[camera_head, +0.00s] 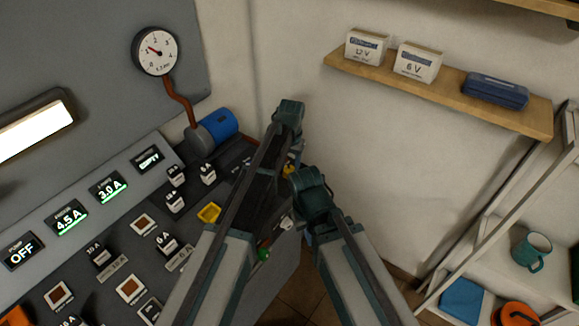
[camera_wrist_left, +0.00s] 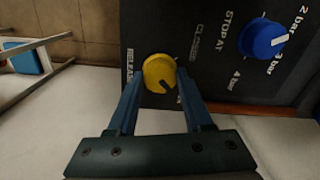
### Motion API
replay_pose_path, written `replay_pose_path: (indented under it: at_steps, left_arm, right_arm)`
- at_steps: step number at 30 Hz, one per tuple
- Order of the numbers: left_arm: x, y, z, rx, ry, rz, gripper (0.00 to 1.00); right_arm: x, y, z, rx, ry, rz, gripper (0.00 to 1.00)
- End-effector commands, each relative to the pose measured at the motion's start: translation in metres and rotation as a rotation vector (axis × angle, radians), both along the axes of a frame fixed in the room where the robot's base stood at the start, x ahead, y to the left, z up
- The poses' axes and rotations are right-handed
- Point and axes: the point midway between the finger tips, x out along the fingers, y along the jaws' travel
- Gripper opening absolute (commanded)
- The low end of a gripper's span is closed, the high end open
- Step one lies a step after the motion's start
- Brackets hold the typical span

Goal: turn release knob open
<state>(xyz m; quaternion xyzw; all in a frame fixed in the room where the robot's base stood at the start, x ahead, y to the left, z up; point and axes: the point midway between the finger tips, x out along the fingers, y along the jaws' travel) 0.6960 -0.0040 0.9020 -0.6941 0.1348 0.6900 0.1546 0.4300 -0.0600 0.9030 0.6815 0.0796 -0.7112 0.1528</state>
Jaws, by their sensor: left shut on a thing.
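The yellow release knob (camera_wrist_left: 160,72) is in the upper middle of the left wrist view, on a black panel (camera_wrist_left: 205,72). "RELEASE" is lettered on its left and "CLOSED" on its right. Its dark mark points down and slightly right in that view. My left gripper (camera_wrist_left: 160,80) is shut on the knob, one finger on each side. In the head view a small yellow patch, likely the knob (camera_head: 288,170), shows past my arm, which hides most of the gripper.
A blue knob (camera_wrist_left: 262,38) with bar markings sits beside the release knob. The control console (camera_head: 75,240) carries several displays and switches. A gauge (camera_head: 155,51) hangs on the wall above. A wooden shelf (camera_head: 440,92) with boxes is at the right.

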Motion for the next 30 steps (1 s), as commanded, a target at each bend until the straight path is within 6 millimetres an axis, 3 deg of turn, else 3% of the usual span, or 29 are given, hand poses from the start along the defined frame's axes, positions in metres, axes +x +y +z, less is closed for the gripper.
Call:
replay_pose_path:
  at_steps: [18,19,24,30]
  left_arm:
    - [-0.0002,0.0003,-0.0001,0.0,0.0,-0.036,0.0]
    - [-0.0002,0.0003,-0.0001,0.0,0.0,-0.036,0.54]
    - [-0.0001,0.0002,-0.0001,0.0,0.0,-0.035,0.81]
    - [-0.0001,0.0001,0.0,0.0,0.0,-0.034,0.81]
  right_arm:
    - [0.0,0.0,-0.0001,0.0,0.0,0.0,0.0]
    - [0.0,0.0,-0.0001,0.0,0.0,0.0,0.0]
    - [0.0,0.0,-0.0001,0.0,0.0,0.0,0.0]
    - [0.0,0.0,0.0,0.0,0.0,0.0,0.0]
